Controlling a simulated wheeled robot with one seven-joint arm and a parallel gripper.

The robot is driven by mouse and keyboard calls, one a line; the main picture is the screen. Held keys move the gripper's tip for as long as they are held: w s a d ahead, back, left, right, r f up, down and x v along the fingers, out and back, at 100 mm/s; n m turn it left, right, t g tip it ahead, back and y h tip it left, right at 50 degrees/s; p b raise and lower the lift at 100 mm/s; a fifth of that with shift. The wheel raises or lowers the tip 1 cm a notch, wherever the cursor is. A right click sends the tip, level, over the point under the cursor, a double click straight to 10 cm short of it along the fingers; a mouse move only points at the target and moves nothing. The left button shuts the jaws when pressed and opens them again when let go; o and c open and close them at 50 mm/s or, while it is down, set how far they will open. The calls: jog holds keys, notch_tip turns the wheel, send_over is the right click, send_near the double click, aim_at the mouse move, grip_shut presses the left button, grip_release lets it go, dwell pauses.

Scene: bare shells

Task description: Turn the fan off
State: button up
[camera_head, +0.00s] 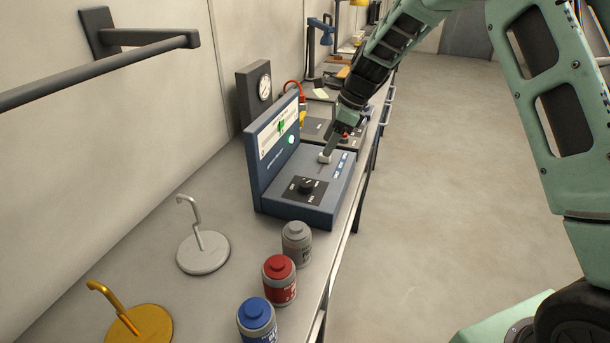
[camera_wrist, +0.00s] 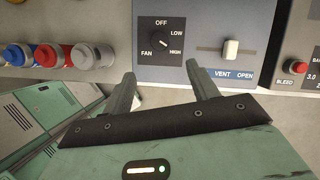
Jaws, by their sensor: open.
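The fan knob (camera_wrist: 160,42) is a black dial on a dark plate marked OFF, LOW and HIGH. Its pale pointer mark seems to point toward HIGH. In the head view the knob (camera_head: 306,186) sits on the near end of the blue-grey control box (camera_head: 325,208). My gripper (camera_wrist: 162,76) is open and empty, its two fingers apart and below the knob in the wrist view, not touching it. In the head view my gripper (camera_head: 331,148) hangs over the box's far part, by the white vent slider (camera_head: 324,158).
The vent slider (camera_wrist: 230,48) is right of the knob. A red bleed button (camera_wrist: 299,68) is on the neighbouring panel. Grey (camera_head: 297,240), red (camera_head: 280,279) and blue (camera_head: 257,318) jars stand along the bench's front edge. Silver (camera_head: 203,253) and yellow (camera_head: 138,325) hook stands are nearer.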

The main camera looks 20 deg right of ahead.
aim_at(306, 183)
jog(key=p+x, duration=0.3)
jog(key=x, duration=1.1)
jog(key=shift+a+f, duration=0.1)
jog(key=shift+f, duration=0.1)
jog(key=shift+c, duration=0.3)
jog(key=c, duration=0.9)
